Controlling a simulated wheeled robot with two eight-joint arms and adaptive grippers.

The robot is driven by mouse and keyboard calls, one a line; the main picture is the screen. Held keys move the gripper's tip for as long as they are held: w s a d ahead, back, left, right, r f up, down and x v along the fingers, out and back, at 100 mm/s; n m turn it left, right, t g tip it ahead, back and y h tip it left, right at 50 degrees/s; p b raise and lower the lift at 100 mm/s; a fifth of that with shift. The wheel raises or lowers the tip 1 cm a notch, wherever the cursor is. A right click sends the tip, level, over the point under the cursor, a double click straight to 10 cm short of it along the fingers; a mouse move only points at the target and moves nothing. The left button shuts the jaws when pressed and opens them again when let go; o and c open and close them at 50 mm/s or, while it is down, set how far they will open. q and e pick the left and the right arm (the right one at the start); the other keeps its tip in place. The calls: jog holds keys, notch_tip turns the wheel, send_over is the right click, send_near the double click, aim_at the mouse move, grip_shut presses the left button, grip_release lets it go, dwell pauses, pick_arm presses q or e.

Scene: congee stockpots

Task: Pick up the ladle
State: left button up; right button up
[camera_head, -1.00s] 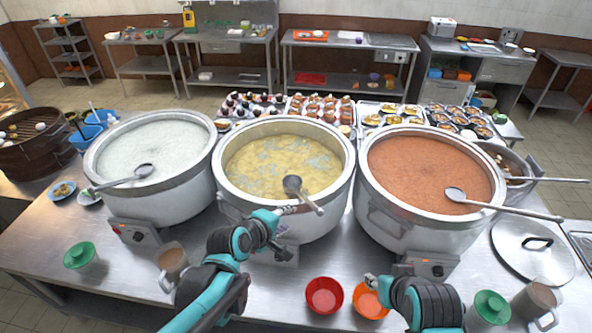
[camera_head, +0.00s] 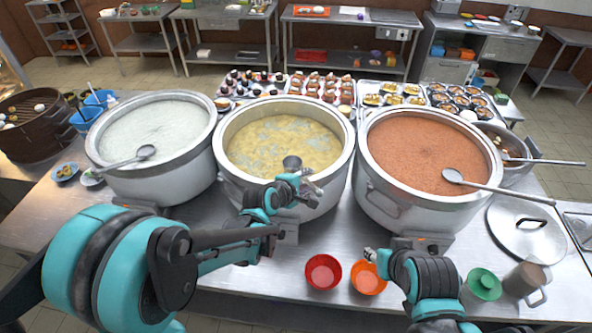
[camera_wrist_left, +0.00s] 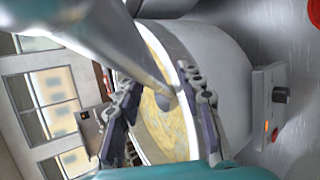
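Three ladles rest in the pots: one in the left white-congee pot (camera_head: 204,166), the middle ladle (camera_head: 292,162) in the yellow-congee pot (camera_head: 235,180), and the right ladle (camera_head: 453,176) in the red-orange pot (camera_head: 377,200). My left gripper (camera_head: 312,186) is at the front rim of the middle pot, by the middle ladle's handle. In the left wrist view its fingers (camera_wrist_left: 165,108) are spread apart, and the silver ladle handle (camera_wrist_left: 120,45) runs large in front of them. Contact is unclear. My right gripper (camera_head: 371,254) is low beside the orange bowl; its fingers are too small to read.
A red bowl (camera_head: 323,271) and an orange bowl (camera_head: 368,279) stand at the front. Food trays (camera_head: 391,87) fill the area behind the pots.

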pick_arm(q)
grip_shut()
dwell(0.3)
